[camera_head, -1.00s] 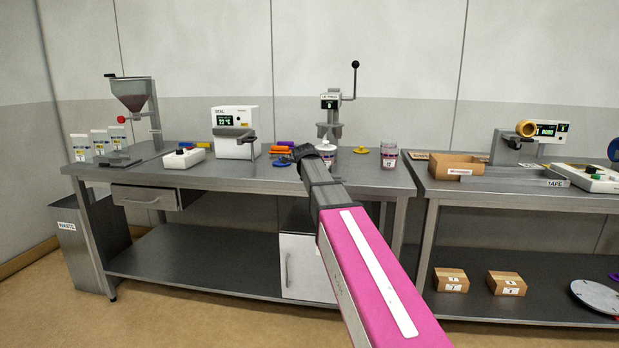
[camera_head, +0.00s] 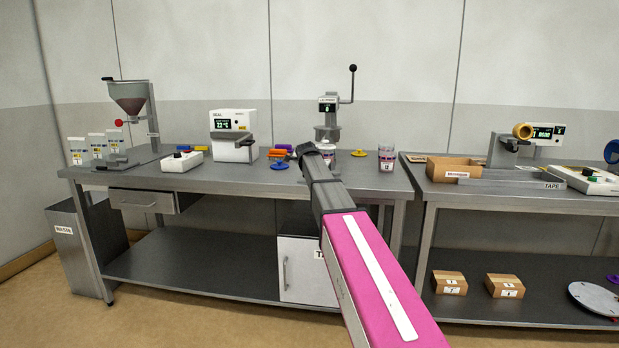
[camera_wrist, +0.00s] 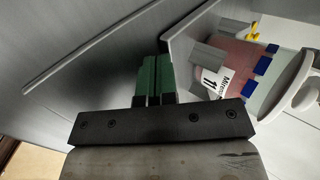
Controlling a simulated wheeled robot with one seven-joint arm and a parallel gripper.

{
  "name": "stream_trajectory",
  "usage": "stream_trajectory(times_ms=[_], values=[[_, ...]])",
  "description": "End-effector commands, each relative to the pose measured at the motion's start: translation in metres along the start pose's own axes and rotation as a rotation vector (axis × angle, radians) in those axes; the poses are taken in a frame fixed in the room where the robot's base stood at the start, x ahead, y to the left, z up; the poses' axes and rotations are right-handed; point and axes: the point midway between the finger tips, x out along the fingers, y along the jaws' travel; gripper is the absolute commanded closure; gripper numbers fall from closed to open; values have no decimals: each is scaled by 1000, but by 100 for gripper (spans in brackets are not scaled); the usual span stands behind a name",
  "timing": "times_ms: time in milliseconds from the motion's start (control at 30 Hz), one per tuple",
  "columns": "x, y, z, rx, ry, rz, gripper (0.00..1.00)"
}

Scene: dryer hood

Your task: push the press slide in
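The press (camera_head: 328,104) stands at the back of the left bench, with a black-knobbed lever and a small display. A lidded jar (camera_head: 327,152) with a label stands at its foot, partly behind my arm. In the wrist view the jar (camera_wrist: 238,68) appears tilted, between grey blocks and blue pieces. A grey plate (camera_wrist: 181,42) beside it looks like part of the press slide; how far it is in I cannot tell. My gripper (camera_wrist: 154,62) has its green fingers together with nothing between them. The fingertips are close to the plate; contact is unclear.
A blue funnel piece (camera_head: 280,164) lies left of my gripper, a yellow one (camera_head: 387,153) right of the press. A clear cup (camera_head: 387,162) stands near the bench's right end. The sealer (camera_head: 233,136) stands further left.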

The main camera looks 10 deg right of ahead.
Motion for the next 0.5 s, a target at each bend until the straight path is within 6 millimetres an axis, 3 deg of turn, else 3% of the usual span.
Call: stream_trajectory(times_ms=[33, 200, 500], values=[[13, -13, 2, 1, 1, 0, 100], [43, -41, 2, 0, 0, 0, 100], [73, -69, 0, 0, 0, -1, 100]])
